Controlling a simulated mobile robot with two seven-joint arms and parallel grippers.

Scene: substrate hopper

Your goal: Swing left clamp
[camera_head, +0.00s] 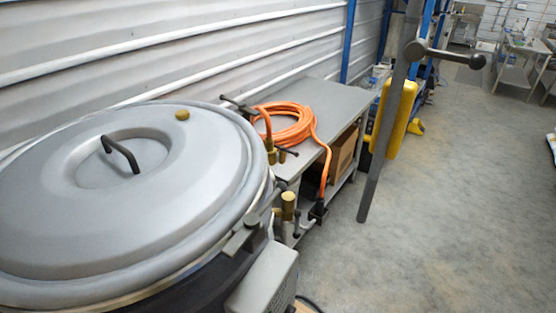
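A large round hopper with a grey domed lid (60,225) fills the left of the view. The lid has a dark bar handle (122,153) and a small brass knob (182,115). A grey clamp-like bracket (243,238) sits at the lid's right rim, beside an upright brass cylinder (288,206). A dark lever-like part (237,106) shows at the lid's far rim. I cannot tell which of these is the left clamp, or whether either is locked. Neither of my grippers shows.
A grey workbench (345,98) behind the hopper holds a coiled orange hose (285,124); a cardboard box (342,152) sits beneath. A slanted grey post (378,150) with a ball-ended bar (445,55) stands right of it, near a yellow case (400,118). The concrete floor (450,210) at right is mostly clear.

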